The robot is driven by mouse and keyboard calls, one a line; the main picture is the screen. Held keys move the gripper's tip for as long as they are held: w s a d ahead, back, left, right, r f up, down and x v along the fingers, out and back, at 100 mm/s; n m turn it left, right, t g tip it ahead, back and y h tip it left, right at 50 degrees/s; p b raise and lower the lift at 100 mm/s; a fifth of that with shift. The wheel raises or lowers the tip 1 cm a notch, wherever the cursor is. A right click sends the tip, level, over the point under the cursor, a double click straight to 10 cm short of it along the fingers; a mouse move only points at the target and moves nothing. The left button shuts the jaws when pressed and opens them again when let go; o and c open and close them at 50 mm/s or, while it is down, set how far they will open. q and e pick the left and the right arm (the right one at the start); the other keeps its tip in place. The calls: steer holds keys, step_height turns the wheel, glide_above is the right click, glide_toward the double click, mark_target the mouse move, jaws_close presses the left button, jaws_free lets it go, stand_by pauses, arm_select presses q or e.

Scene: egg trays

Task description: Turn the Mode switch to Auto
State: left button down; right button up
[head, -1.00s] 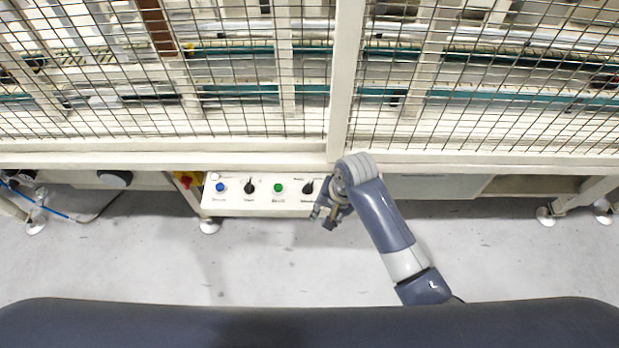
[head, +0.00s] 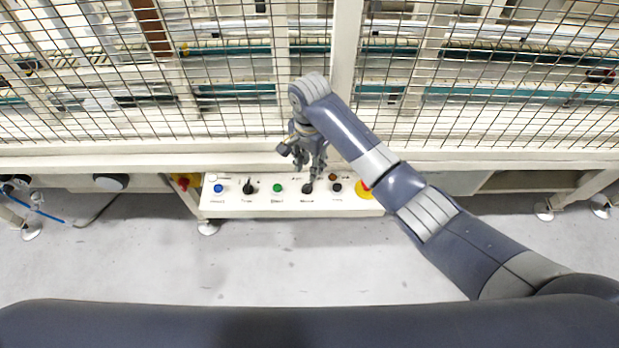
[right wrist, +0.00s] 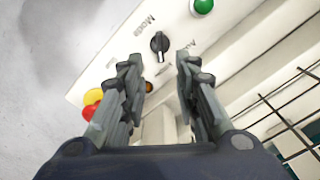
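The Mode switch is a black rotary knob (head: 308,188) on the white control panel (head: 262,208). In the right wrist view the Mode switch (right wrist: 160,43) stands beside the printed word Mode, with another label, partly readable as Auto, to its right. My right gripper (head: 312,168) is over the panel by the switch. In the right wrist view its two fingers (right wrist: 158,66) are spread apart and empty, with the knob showing between and beyond their tips. My left gripper is in neither view.
The panel also bears a blue button (head: 218,188), another black knob (head: 249,187), a green button (head: 278,188), a small black control (head: 337,187) and a yellow-and-red button (head: 364,188). A wire mesh fence (head: 230,90) stands behind. Grey floor (head: 260,265) lies clear in front.

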mark_target(307, 187)
step_height(307, 187, down, 7)
steer(key=shift+f, duration=0.15)
jaws_close()
